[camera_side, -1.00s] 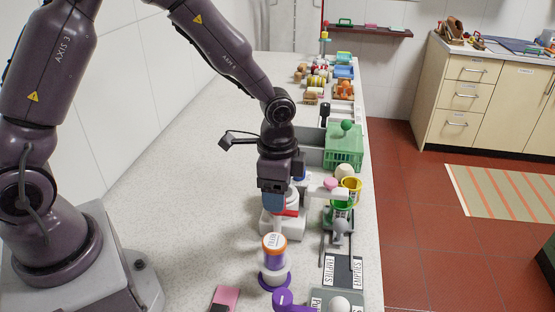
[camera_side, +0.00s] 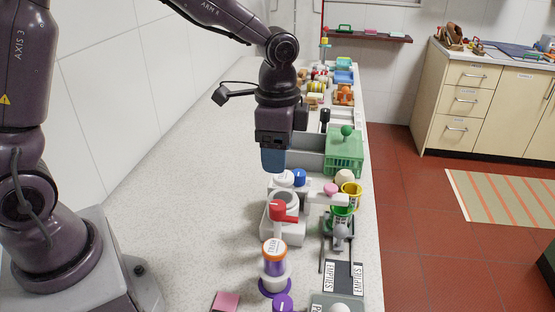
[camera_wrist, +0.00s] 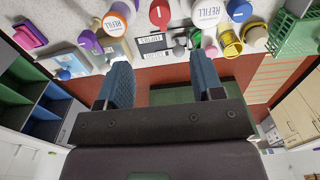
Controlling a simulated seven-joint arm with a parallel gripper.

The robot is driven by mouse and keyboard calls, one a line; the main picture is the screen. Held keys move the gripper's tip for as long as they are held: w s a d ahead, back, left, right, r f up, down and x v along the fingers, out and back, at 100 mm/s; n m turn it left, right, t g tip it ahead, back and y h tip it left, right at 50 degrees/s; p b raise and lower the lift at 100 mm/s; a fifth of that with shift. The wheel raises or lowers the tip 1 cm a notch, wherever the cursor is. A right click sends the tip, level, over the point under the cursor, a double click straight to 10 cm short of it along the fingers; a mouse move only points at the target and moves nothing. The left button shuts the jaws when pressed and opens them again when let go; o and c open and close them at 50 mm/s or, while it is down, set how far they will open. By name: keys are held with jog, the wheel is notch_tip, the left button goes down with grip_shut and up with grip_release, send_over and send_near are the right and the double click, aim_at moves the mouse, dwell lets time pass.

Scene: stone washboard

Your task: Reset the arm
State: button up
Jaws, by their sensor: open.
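My gripper (camera_side: 273,160) hangs in the air above the worktop, over the white device with the red handle, touching nothing. In the wrist view my gripper (camera_wrist: 163,85) shows two blue fingers spread apart with nothing between them. The white device (camera_side: 287,218) stands on the worktop with its red handle (camera_side: 285,211) on top.
A green crate (camera_side: 344,152), a yellow cup (camera_side: 352,190) and a green cup (camera_side: 341,212) line the worktop's right side. A dark panel marked EMPTIES (camera_side: 342,276) lies nearer. A pink block (camera_side: 227,300) lies at the front. The worktop's left side (camera_side: 180,190) is clear.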

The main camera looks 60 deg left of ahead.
jog(key=s+a+r+n+t, duration=0.2)
jog(key=s+r+n, duration=0.2)
jog(key=s, duration=0.4)
jog(key=s+a+r+n+t, duration=0.3)
jog(key=s+r+n, duration=0.2)
jog(key=s+r, duration=0.2)
jog(key=shift+s+t, duration=0.3)
jog(key=shift+s, duration=0.8)
